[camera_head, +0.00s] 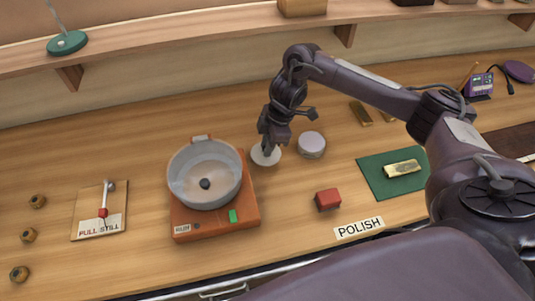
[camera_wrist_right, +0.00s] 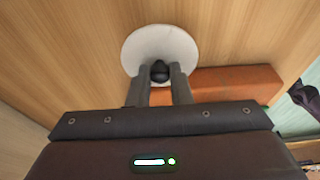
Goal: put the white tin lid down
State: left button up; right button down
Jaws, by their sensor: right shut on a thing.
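The white tin lid (camera_head: 262,157) is a round white disc with a dark knob, seen in the head view just right of the pot on the orange base. In the right wrist view the lid (camera_wrist_right: 160,45) lies beyond my fingertips. My right gripper (camera_head: 270,145) is shut on the lid's dark knob (camera_wrist_right: 160,71), and the fingers (camera_wrist_right: 160,80) stand on both sides of it. The lid is at or close to the table top; I cannot tell whether it touches. My left gripper is not in view.
The pot (camera_head: 190,188) stands on an orange base (camera_head: 215,222) close left of the lid. A round grey-white tin (camera_head: 312,143) is close on its right. A red block (camera_head: 327,199) and a green mat (camera_head: 375,180) with a gold bar (camera_head: 402,168) lie further right. Table behind is free.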

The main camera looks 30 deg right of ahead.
notch_tip(320, 180, down, 4)
jog(key=shift+s+r+p, duration=0.1)
jog(key=shift+r+p, duration=0.15)
jog(key=shift+p, duration=0.1)
jog(key=shift+f, duration=0.5)
jog(key=c, duration=1.3)
grip_release()
jog(key=shift+f, duration=0.1)
